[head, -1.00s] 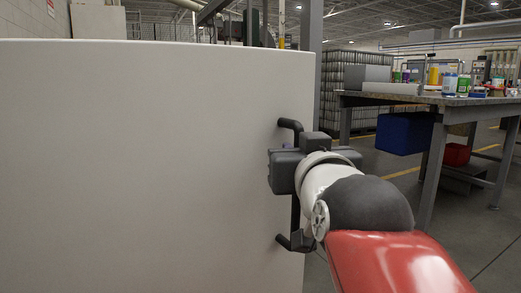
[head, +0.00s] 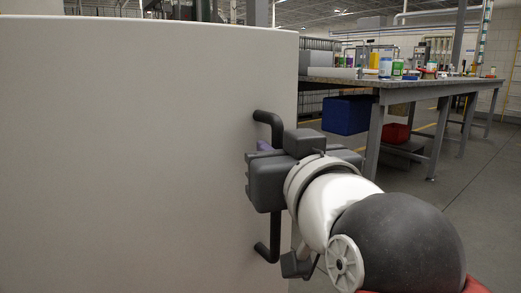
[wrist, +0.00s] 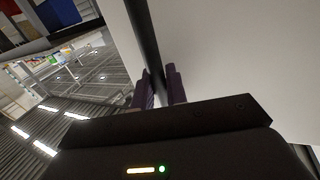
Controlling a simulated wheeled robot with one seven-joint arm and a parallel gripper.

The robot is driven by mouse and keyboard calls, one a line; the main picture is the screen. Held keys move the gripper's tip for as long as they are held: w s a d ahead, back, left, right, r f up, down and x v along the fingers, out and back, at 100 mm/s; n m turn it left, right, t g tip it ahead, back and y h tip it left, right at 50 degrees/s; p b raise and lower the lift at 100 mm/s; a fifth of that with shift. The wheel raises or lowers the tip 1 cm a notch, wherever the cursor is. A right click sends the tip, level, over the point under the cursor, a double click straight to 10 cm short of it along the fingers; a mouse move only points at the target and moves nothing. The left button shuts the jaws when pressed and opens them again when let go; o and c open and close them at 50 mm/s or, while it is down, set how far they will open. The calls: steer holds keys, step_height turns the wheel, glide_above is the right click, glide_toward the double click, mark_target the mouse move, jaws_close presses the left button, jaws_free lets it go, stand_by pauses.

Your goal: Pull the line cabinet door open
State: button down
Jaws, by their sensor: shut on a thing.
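The cabinet door (head: 120,150) is a large plain white panel filling the left and middle of the head view; its right edge is upright. A dark vertical bar handle (head: 268,232) stands out near that edge. My gripper (head: 264,147) is shut on the handle's upper-middle part, and its body hides much of the bar. In the wrist view the purple fingers (wrist: 160,88) stand on either side of the dark handle (wrist: 143,35), with the white door (wrist: 230,60) to the right. How far the door stands open is hard to tell; the cabinet's inside is not visible.
A grey work table (head: 400,83) with bottles and jars stands right of the door. A blue bin (head: 347,115) hangs under it, and a red bin (head: 396,133) sits lower. Open grey floor (head: 480,200) lies at the right.

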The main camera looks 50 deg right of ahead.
steer(key=c, duration=1.5)
jaws_free()
steer(key=v, duration=0.8)
steer(key=shift+w, duration=0.1)
